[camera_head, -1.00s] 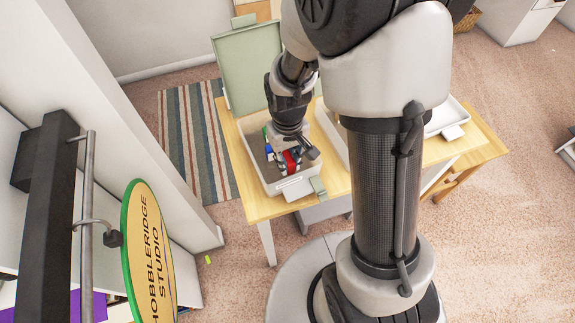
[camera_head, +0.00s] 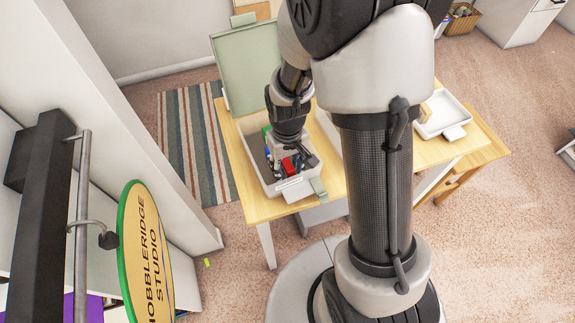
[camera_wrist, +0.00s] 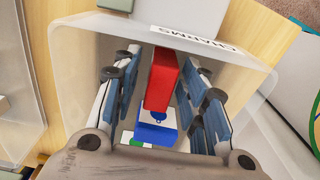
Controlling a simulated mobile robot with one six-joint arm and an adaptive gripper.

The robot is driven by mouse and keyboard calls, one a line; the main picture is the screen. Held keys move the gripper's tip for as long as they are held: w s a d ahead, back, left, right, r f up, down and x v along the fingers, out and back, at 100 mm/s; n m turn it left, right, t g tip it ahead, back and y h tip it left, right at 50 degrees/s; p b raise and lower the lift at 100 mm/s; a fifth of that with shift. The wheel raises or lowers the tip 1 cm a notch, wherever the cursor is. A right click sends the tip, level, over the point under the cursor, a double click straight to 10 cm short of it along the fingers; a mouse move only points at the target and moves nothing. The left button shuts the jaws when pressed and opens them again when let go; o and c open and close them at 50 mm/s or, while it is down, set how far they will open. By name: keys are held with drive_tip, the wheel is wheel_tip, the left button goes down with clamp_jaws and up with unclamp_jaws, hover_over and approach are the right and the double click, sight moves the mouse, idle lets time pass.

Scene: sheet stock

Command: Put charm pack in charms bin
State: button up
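The charms bin (camera_head: 251,160) is a pale open box on the wooden table, and its CHARMS label (camera_wrist: 195,40) shows in the wrist view. My gripper (camera_wrist: 161,82) is down inside the bin, with its blue-padded fingers spread apart. A red pack (camera_wrist: 161,80) stands between the fingers, with gaps visible beside it. The red pack also shows in the head view (camera_head: 289,166). A blue piece (camera_wrist: 156,133) and a white piece with a green spot lie nearer the palm. I cannot tell whether these are separate packs. My wrist hides part of the bin.
A green lid (camera_head: 247,70) stands upright behind the bin. A white tray (camera_head: 443,117) sits at the table's right, past my arm. A round studio sign (camera_head: 147,255) and a dark post with a rail (camera_head: 45,190) are at the left.

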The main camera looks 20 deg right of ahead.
wheel_tip(320, 180, up, 12)
drive_tip(key=p, duration=0.4)
wheel_tip(320, 180, up, 11)
drive_tip(key=t, duration=0.2)
hover_over(288, 165)
drive_tip(key=s, duration=0.5)
drive_tip(key=s+r+m+t, duration=0.1)
drive_tip(key=s+r+t, duration=0.1)
drive_tip(key=s+r, duration=0.4)
drive_tip(key=s, duration=0.4)
drive_tip(key=shift+r+t, duration=0.2)
drive_tip(key=shift+t, duration=0.1)
